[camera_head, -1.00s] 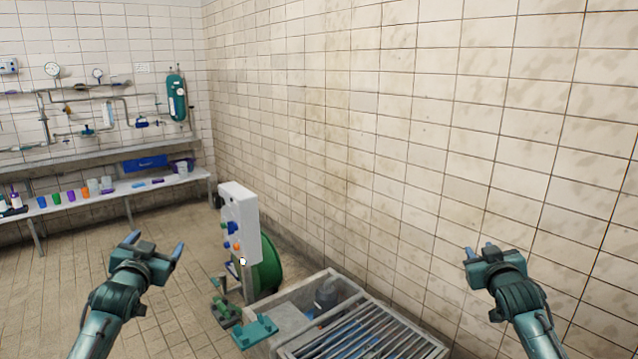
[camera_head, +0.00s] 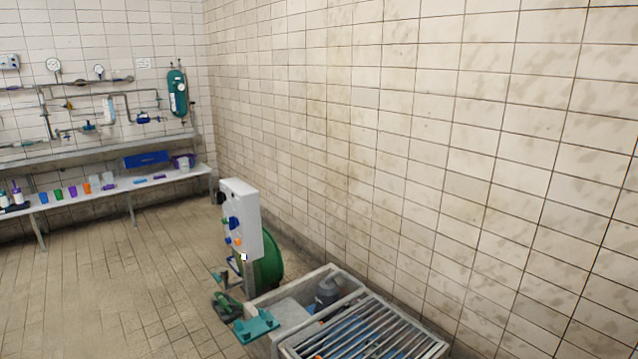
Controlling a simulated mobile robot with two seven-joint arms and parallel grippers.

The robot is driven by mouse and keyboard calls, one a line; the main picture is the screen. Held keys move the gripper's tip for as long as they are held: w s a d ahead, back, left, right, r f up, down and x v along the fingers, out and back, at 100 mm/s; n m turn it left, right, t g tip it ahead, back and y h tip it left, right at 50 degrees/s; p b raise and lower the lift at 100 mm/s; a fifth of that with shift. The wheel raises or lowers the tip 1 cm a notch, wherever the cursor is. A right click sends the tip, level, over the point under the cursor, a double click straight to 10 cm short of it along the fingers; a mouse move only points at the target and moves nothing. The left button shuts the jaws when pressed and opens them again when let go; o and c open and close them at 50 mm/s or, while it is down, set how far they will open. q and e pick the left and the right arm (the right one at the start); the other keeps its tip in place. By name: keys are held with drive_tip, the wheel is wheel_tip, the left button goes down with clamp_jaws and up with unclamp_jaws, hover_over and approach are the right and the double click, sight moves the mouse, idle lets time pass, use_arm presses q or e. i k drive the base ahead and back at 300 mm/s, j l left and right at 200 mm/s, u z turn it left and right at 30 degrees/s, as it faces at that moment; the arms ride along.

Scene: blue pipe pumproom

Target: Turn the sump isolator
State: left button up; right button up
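A white control panel (camera_head: 245,222) stands upright on a post near the right wall. Its face is turned to the left and carries blue knobs (camera_head: 232,224) and an orange knob (camera_head: 238,241). I cannot tell which of these is the sump isolator. Below the panel lies a sump pit with a metal grating (camera_head: 365,332) and a grey pump (camera_head: 328,290) inside. Neither of my grippers is in view.
A green reel (camera_head: 269,262) stands behind the panel. A teal bracket (camera_head: 256,326) and a dark green item (camera_head: 226,306) are at the pit's left. A long bench (camera_head: 110,190) with cups runs along the back wall. The tiled floor (camera_head: 130,280) at left is clear.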

sight(221, 197)
drive_tip(key=z, duration=1.8)
drive_tip(key=u, duration=2.4)
drive_tip(key=i+z, duration=0.15)
drive_tip(key=z, duration=0.2)
drive_tip(key=i+j+z, duration=0.15)
drive_tip(key=z, duration=0.2)
drive_tip(key=i+j+z, duration=0.1)
drive_tip(key=z, duration=0.3)
drive_tip(key=i+j+z, duration=0.15)
drive_tip(key=j, duration=0.2)
drive_tip(key=i+j+z, duration=0.1)
drive_tip(key=j, duration=0.25)
drive_tip(key=i+j+z, duration=0.15)
drive_tip(key=j, duration=0.25)
drive_tip(key=i, duration=0.1)
